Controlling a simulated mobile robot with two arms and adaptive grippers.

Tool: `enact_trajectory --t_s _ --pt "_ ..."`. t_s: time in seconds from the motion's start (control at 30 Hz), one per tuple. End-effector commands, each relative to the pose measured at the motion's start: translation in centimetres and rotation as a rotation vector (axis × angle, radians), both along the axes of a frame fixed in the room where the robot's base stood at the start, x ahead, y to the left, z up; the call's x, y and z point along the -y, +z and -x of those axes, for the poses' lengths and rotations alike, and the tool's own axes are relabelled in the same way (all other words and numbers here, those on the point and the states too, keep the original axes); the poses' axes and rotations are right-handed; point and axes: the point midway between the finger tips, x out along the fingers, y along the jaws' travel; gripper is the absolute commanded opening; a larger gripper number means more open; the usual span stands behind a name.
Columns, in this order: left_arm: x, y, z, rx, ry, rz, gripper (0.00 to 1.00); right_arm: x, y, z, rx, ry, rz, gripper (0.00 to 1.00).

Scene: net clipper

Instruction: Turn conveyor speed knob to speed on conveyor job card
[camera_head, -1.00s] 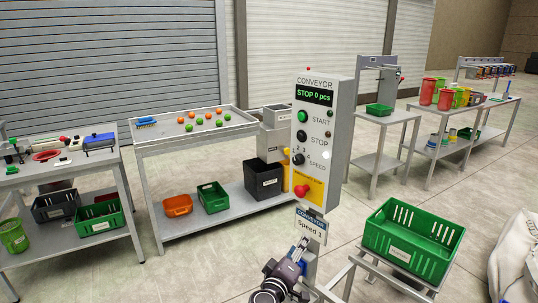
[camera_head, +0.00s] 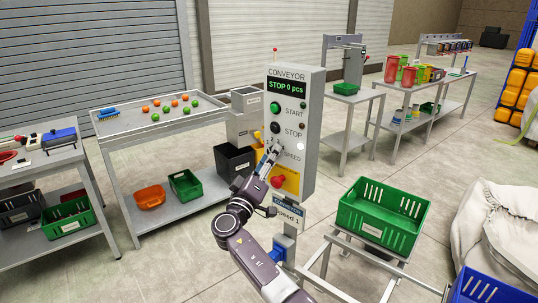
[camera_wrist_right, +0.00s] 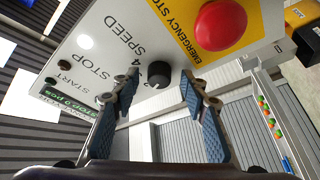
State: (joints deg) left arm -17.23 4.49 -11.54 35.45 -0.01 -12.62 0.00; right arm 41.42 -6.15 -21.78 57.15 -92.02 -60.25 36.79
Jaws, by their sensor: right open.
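The conveyor control box (camera_head: 312,130) stands on a post in the middle of the head view, its display reading "STOP 0 pcs". The job card (camera_head: 290,213) below it reads "Speed 1". The black speed knob (camera_wrist_right: 159,75) shows in the right wrist view, beside the "SPEED" label. In the head view my fingers cover the knob. My right gripper (camera_head: 271,153) is at the box front. In its wrist view the open fingers (camera_wrist_right: 158,90) stand on either side of the knob, apparently apart from it. The knob's setting is hard to read. My left gripper is out of view.
The green start button (camera_head: 275,108) and black stop button (camera_head: 275,128) sit above the knob. The red emergency stop (camera_head: 278,181) is below, close to my arm; it also shows large in the wrist view (camera_wrist_right: 221,25). A green crate (camera_head: 384,215) stands to the right.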

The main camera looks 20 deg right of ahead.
Motion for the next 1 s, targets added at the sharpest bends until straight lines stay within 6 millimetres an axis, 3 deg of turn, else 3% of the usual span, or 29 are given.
enact_trajectory --t_s 0.27,0.67,1.0 --pt "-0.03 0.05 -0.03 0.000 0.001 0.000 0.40 0.18 0.01 -0.17 0.000 0.000 0.000 0.41" --pt "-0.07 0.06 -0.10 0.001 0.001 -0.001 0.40 0.15 -0.02 -0.16 -0.001 0.000 0.000 0.00" --pt "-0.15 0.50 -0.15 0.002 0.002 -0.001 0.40 0.21 0.07 -0.09 -0.049 0.000 0.030 0.00"
